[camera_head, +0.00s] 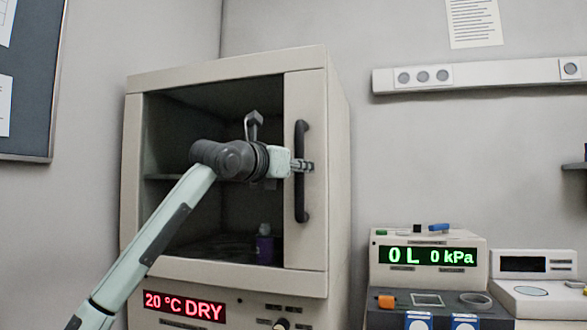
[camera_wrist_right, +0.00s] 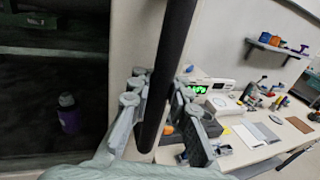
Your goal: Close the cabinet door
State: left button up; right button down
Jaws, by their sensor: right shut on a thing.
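The beige cabinet (camera_head: 340,190) stands in the middle of the head view, with a dark interior showing at the left of its front. A light panel (camera_head: 306,255) on the right of the front carries a long dark vertical handle (camera_head: 301,205). The panel looks about flush with the front; I cannot tell whether a small gap remains. My left gripper is not in view.
A purple bottle (camera_head: 264,245) stands inside the cabinet below a shelf. A display below reads 20 °C DRY (camera_head: 184,306). A bench with a green-lit instrument (camera_head: 428,257) and other devices stands to the right. The wall left of the cabinet is clear beside a dark board (camera_head: 30,80).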

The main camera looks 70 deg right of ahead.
jog(key=shift+d, duration=0.2)
jog(key=shift+r, duration=0.1)
jog(key=c, duration=1.4)
grip_release()
jog(key=shift+d, duration=0.1)
jog(key=v, duration=1.2)
